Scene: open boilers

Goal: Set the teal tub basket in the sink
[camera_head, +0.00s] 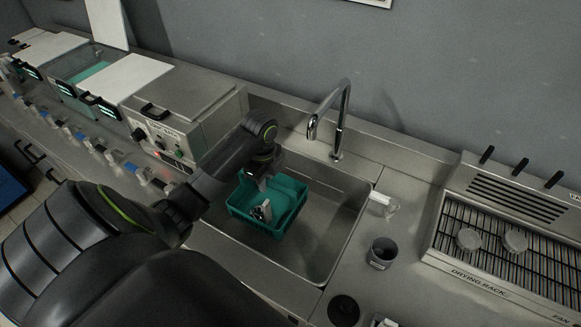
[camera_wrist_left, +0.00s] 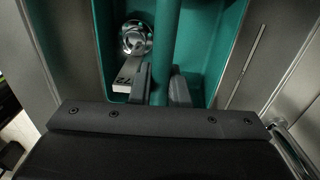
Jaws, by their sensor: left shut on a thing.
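The teal tub basket (camera_head: 289,192) is at the left part of the metal sink (camera_head: 330,232), within the outline of the basin. I cannot tell whether it touches the sink floor. My left gripper (camera_head: 262,182) reaches down over it from the left. In the left wrist view the fingers (camera_wrist_left: 160,88) are shut on the teal bar of the basket (camera_wrist_left: 219,45). A round metal piece with a pale numbered tag (camera_wrist_left: 128,72) lies inside the basket. My right gripper is not in view.
A chrome faucet (camera_head: 342,117) rises behind the sink. A boiler with a control panel (camera_head: 185,110) stands left of it. A dark cup (camera_head: 382,252) and a drying rack (camera_head: 500,245) are to the right. The sink's right part is clear.

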